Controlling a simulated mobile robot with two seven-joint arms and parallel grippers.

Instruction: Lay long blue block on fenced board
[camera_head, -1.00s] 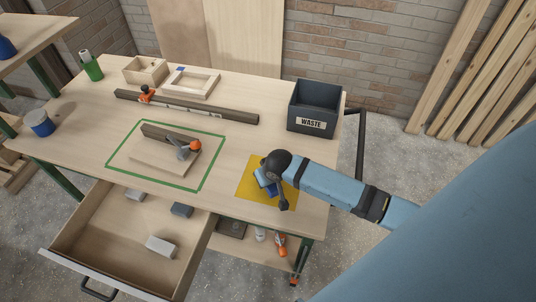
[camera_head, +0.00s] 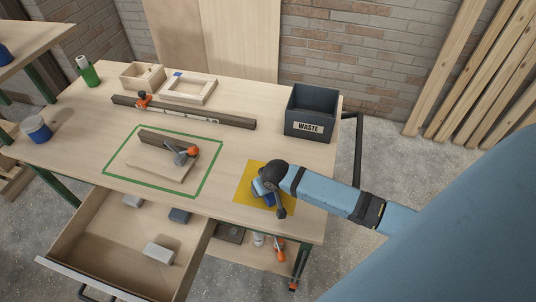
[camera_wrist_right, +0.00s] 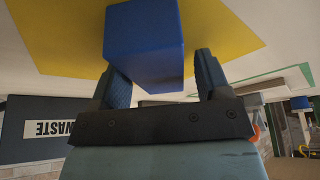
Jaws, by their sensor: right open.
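The long blue block (camera_head: 269,199) is on the yellow mat (camera_head: 244,188) near the table's front right, partly hidden by my right gripper (camera_head: 268,192). In the right wrist view the blue block (camera_wrist_right: 145,40) lies between the two open fingers of my right gripper (camera_wrist_right: 160,78). The left finger there is close to the block, and a gap shows at the right finger. The fenced board (camera_head: 152,170) lies inside a green outline, with a dark fence (camera_head: 160,139) along its back and an orange-tipped clamp (camera_head: 184,153) at its right. My left gripper is not in view.
A dark waste bin (camera_head: 310,112) stands at the back right. A long dark bar (camera_head: 190,113) with an orange clamp, a wooden frame (camera_head: 188,88) and a small box (camera_head: 142,76) are at the back. An open drawer (camera_head: 130,240) with grey blocks juts out in front.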

